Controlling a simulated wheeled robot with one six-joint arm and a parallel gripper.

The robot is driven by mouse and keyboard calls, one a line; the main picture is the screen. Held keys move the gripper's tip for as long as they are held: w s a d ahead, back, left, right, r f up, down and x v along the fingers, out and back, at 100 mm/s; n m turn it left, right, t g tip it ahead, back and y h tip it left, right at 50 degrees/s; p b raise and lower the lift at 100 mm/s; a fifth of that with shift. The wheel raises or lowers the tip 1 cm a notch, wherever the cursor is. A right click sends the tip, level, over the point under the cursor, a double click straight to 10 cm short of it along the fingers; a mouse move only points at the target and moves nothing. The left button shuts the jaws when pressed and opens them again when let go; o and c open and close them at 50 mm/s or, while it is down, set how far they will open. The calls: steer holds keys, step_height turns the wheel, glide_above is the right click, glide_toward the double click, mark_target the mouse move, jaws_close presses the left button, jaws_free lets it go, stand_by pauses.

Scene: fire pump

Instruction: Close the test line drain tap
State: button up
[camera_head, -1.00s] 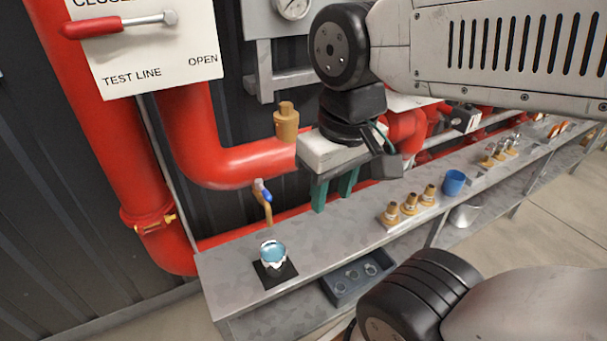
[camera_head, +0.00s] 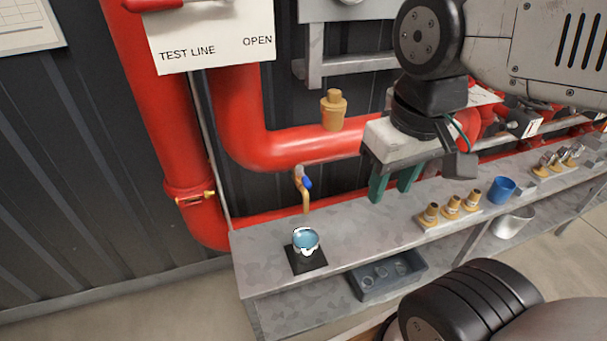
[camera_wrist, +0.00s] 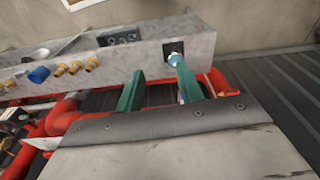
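The test line drain tap (camera_head: 303,186) comes off the red pipe above the left part of the metal bench. It has a small blue handle and a brass spout pointing down. A glass with bluish water (camera_head: 306,241) stands on a black mat (camera_head: 306,261) below the spout. My gripper (camera_head: 393,183) is to the right of the tap, above the bench, with its two teal fingers apart and nothing between them. In the wrist view my fingers (camera_wrist: 160,87) are also apart. The glass (camera_wrist: 174,59) shows beyond the right finger there; I cannot make out the tap clearly.
The bench (camera_head: 350,232) holds several brass fittings (camera_head: 452,208) and a blue cup (camera_head: 501,190) to the right. A dark tray (camera_head: 388,275) sits on the lower shelf.

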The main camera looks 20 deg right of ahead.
steer(key=c, duration=0.5)
steer(key=shift+a+f, duration=0.15)
steer(key=shift+a, duration=0.1)
jaws_close()
steer(key=w+a+h, duration=0.2)
steer(key=w+a, duration=0.2)
steer(key=w, duration=0.3)
steer(key=w+a+f+g+h, duration=0.1)
steer(key=w+a, duration=0.3)
steer(key=w, duration=0.4)
steer(key=w+a+f+m+g+h, duration=0.1)
steer(key=w+a+h, duration=0.2)
steer(key=w, duration=0.4)
steer(key=shift+w+a+h, duration=0.4)
steer(key=shift+a, duration=0.45)
steer(key=shift+f, duration=0.1)
